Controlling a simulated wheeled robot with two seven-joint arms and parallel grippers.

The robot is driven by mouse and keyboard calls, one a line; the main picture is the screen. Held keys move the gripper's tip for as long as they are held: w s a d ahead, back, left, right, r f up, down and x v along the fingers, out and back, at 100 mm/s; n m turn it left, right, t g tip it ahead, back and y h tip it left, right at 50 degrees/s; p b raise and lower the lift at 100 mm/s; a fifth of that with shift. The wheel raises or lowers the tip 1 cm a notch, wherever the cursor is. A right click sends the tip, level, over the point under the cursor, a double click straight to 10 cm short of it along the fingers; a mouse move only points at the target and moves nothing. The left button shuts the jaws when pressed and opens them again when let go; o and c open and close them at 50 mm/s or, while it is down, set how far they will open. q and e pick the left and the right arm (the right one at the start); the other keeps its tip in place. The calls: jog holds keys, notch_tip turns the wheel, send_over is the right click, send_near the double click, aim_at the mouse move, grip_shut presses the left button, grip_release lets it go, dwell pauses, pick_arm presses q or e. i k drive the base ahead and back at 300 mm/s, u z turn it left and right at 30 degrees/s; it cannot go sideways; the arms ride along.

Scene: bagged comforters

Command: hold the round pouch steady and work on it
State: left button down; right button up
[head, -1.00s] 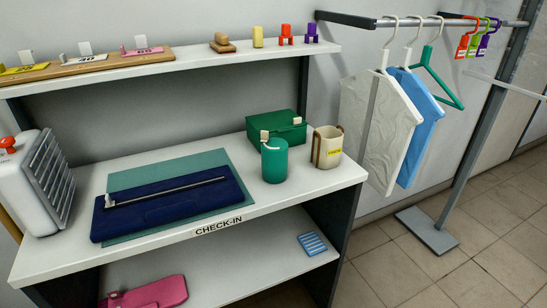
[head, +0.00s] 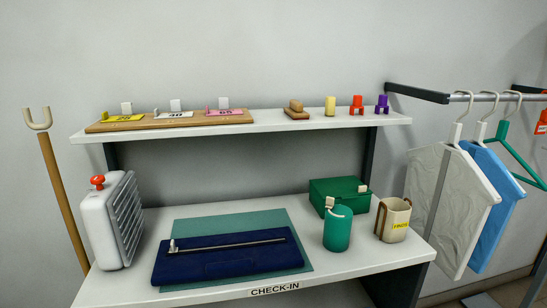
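The round pouch appears to be the upright green cylinder (head: 337,234) on the right part of the check-in counter (head: 190,297). It has a small pale tab at its top edge and a thin light line over its rim. It stands in front of a green box (head: 336,193) and left of a cream holder (head: 393,221) with brown straps and a yellow label. Neither of my grippers shows in the head view, and nothing is holding the pouch.
A flat navy case (head: 200,265) with a long zipper lies on a teal mat (head: 185,229). A ribbed white unit (head: 108,222) with a red knob stands at the left end. The upper shelf (head: 270,122) holds tags and small blocks. Garment bags (head: 455,205) hang at the right.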

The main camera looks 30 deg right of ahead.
aim_at(330, 201)
jog(key=u, duration=2.25)
jog(key=k, duration=1.7)
jog(key=z, duration=1.85)
